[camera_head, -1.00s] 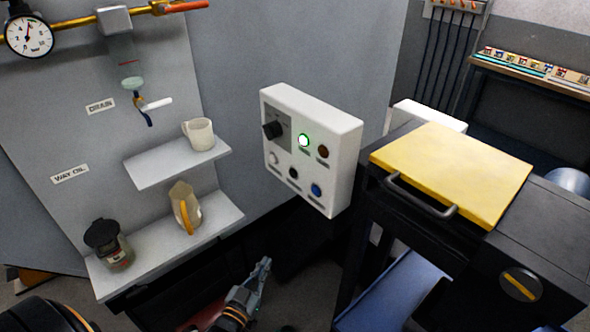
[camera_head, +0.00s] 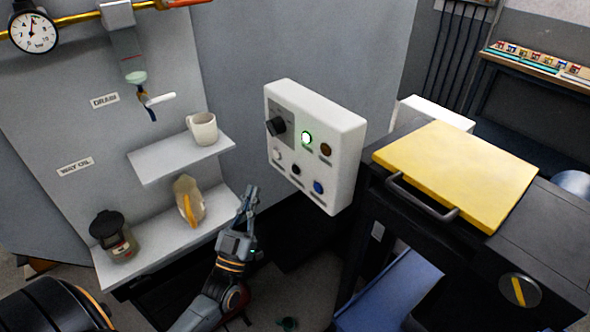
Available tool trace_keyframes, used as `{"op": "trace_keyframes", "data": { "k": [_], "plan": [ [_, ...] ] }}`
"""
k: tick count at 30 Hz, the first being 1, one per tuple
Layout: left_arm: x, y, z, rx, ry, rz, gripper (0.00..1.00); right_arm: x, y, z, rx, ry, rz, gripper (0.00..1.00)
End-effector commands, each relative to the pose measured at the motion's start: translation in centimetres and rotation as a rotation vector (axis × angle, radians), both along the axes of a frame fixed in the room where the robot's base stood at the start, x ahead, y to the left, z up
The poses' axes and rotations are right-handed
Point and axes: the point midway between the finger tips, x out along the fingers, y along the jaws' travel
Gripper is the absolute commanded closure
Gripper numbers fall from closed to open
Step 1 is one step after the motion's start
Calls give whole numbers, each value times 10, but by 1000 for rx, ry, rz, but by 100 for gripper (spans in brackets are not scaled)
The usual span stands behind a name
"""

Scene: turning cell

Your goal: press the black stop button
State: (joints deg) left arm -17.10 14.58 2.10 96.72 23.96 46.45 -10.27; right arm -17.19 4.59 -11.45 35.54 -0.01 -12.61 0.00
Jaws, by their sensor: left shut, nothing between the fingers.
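The black stop button (camera_head: 296,170) is in the middle of the lower row on the white control panel (camera_head: 346,150). A white button (camera_head: 277,155) is left of it and a blue button (camera_head: 318,187) right of it. Above are a black rotary knob (camera_head: 276,126), a lit green button (camera_head: 306,138) and a dark brown-red button (camera_head: 326,150). My left gripper (camera_head: 251,190) is shut and empty, pointing up, left of and below the panel and apart from it. My right gripper is not in view.
A black cabinet with a yellow lid (camera_head: 455,175) and a bar handle (camera_head: 422,199) stands right of the panel.

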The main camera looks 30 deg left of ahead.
Motion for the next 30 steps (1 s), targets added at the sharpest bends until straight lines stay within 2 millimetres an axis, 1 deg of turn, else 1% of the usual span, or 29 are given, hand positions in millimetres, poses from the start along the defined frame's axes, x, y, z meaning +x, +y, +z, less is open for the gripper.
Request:
{"op": "trace_keyframes", "data": {
  "k": [4,8,15,21,25,30],
  "plan": [
    [4,-2,-1,0,0,0,100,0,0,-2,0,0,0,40],
    [16,-6,-2,-1,0,0,100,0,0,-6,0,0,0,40],
    [48,-19,-2,-1,-1,0,100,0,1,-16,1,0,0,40],
    [70,-29,-2,-2,1,0,100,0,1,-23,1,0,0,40],
    [78,-32,-1,0,1,0,100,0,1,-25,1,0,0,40],
    [82,-34,-1,0,2,-1,100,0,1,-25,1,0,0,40]
  ]
}}
